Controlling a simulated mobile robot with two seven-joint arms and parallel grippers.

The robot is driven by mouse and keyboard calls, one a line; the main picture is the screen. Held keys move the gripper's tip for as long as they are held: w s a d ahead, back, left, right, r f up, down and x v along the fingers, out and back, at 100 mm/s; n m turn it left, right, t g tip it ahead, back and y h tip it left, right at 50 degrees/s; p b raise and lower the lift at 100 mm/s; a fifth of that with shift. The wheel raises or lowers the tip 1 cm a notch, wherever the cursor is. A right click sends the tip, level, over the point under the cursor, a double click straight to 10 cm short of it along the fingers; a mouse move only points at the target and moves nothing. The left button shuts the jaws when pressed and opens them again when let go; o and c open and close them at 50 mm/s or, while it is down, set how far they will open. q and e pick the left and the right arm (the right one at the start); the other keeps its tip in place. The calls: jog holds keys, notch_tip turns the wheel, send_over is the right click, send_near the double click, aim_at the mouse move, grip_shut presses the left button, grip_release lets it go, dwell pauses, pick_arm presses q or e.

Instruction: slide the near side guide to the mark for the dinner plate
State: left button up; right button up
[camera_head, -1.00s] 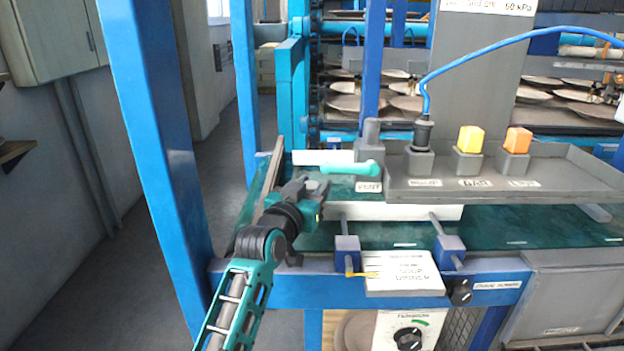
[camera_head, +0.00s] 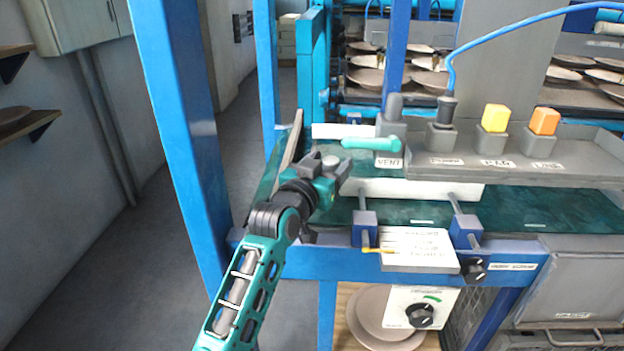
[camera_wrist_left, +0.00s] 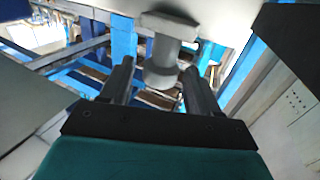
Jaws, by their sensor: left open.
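The near side guide is a long white bar (camera_head: 425,190) across the green bed, carried by two rods in blue blocks (camera_head: 365,228). A yellow pointer (camera_head: 378,250) lies at the edge of a light label plate (camera_head: 420,249) in front; its small print is unreadable. My left gripper (camera_head: 338,168) is above the bed at the guide's left end, apparently not holding it. In the left wrist view its two fingers (camera_wrist_left: 157,78) are apart, with a grey round-ended part (camera_wrist_left: 168,50) showing between them; I cannot tell whether they touch it. My right gripper is not in view.
The teal vent handle (camera_head: 370,144) is close to my left gripper's right. A grey tray (camera_head: 510,165) with yellow and orange buttons overhangs the bed. A black knob (camera_head: 474,270) sits on the blue front rail (camera_head: 340,258). A blue post (camera_head: 180,140) stands left.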

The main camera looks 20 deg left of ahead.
pick_arm(q)
jog(key=s+a+p, duration=0.1)
jog(key=s, duration=1)
jog(key=shift+s+a, duration=0.15)
jog(key=shift+s, duration=0.05)
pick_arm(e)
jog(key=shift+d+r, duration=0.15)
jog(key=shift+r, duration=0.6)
